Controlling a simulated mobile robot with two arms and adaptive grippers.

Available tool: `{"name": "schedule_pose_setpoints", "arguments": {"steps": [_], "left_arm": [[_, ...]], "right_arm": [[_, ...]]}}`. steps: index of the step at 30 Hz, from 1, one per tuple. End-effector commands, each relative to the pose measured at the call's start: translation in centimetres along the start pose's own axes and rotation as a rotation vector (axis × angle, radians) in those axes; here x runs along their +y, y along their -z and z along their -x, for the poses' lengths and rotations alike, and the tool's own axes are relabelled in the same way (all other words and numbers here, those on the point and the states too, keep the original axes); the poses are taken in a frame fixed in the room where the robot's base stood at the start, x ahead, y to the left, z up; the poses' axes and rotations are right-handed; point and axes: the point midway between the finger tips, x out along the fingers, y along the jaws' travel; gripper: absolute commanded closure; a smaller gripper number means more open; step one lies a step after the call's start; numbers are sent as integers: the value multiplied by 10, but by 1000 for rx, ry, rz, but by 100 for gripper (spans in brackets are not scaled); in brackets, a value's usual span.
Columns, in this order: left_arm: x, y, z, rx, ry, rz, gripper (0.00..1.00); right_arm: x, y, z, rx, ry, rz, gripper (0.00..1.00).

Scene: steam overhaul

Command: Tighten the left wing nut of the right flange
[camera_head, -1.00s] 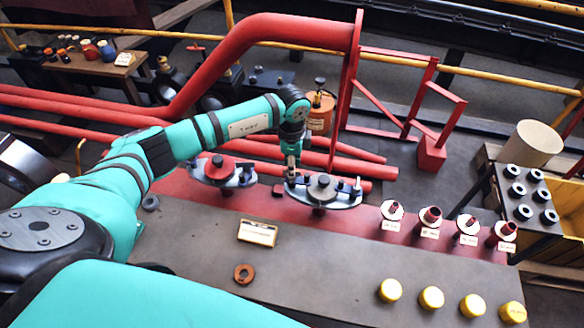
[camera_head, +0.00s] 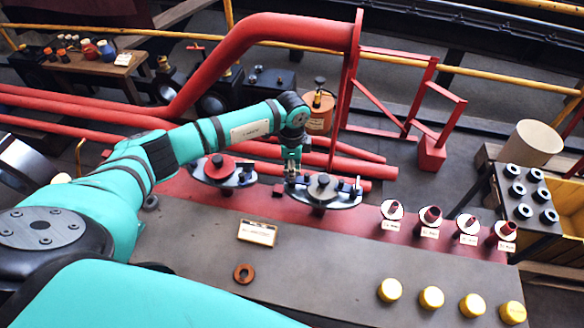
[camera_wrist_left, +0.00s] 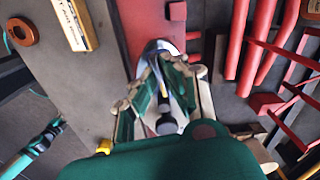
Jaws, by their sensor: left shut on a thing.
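The right flange (camera_head: 336,200) is a grey oval plate with a dark round centre, on the red strip of the bench. My left gripper (camera_head: 291,172) points down at the flange's left end and is shut on the left wing nut, which the fingers mostly hide. In the left wrist view the fingers (camera_wrist_left: 162,100) close in over the pale flange (camera_wrist_left: 158,47). My right gripper is not in view.
The left flange (camera_head: 210,178) with a red centre sits just left of my gripper. Red pipes (camera_head: 345,165) run close behind. Labelled red fittings (camera_head: 430,215) and yellow caps (camera_head: 432,297) stand to the right.

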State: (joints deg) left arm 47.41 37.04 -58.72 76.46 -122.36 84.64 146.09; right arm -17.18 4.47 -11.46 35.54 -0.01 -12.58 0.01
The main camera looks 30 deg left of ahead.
Motion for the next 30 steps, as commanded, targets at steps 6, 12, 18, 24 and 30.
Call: {"name": "schedule_pose_setpoints", "arguments": {"steps": [6, 12, 18, 24, 30], "left_arm": [[0, 0, 0, 0, 0, -37, 100], [0, 0, 0, 0, 1, -145, 100], [0, 0, 0, 0, 0, -316, 100], [-1, 0, 0, -1, 2, -507, 100], [-1, 0, 0, -1, 2, -696, 100]], "right_arm": [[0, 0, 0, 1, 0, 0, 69], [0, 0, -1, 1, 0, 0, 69], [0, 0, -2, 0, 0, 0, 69], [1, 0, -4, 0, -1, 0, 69], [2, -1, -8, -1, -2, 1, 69]]}}
